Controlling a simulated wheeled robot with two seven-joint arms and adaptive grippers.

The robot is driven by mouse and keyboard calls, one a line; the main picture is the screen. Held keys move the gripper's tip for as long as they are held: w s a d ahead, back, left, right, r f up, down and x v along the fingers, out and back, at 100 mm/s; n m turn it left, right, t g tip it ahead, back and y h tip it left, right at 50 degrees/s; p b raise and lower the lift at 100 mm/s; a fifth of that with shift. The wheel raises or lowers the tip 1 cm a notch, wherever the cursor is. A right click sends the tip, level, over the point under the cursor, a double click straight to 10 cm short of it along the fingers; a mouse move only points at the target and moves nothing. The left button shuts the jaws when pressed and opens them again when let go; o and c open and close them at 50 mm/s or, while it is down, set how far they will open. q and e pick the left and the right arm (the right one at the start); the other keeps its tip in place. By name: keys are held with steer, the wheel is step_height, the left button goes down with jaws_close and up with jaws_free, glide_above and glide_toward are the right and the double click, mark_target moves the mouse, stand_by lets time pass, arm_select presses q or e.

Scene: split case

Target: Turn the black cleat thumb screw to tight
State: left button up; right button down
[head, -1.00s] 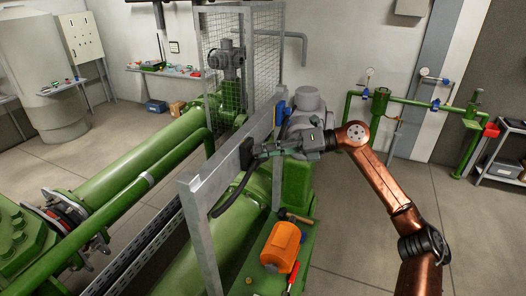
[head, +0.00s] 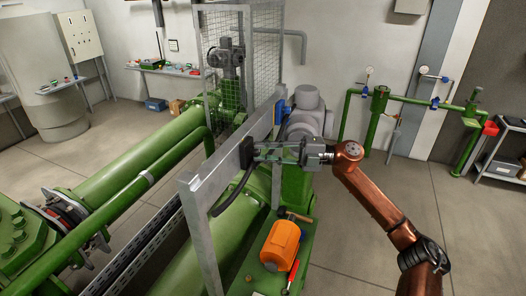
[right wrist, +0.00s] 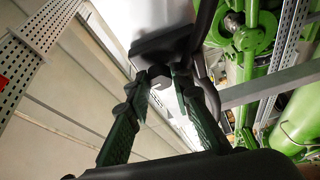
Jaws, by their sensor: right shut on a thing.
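The black cleat (head: 246,154) is fixed to the grey steel frame, with a black cable (head: 236,191) running down from it. In the right wrist view the cleat (right wrist: 163,43) is a dark block. Its small dark thumb screw (right wrist: 158,74) sits between my fingertips. My right gripper (head: 259,152) points left at the cleat and is shut on the screw; the right wrist view shows its green-black fingers (right wrist: 160,80) on both sides of it. The screw is too small to make out in the head view. My left gripper is not in view.
The grey frame (head: 200,220) stands close around the cleat. Below right, an orange motor-like unit (head: 281,244) and a red-handled tool (head: 292,275) lie on a green surface. A grey actuator (head: 307,112) is behind my gripper. The floor at right is open.

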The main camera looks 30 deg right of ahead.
steer(key=shift+f+m, duration=0.1)
steer(key=shift+m, duration=0.5)
steer(key=c, duration=1.7)
jaws_free()
steer(key=shift+t, duration=0.3)
steer(key=v, duration=1.2)
steer(key=shift+d+f, duration=0.1)
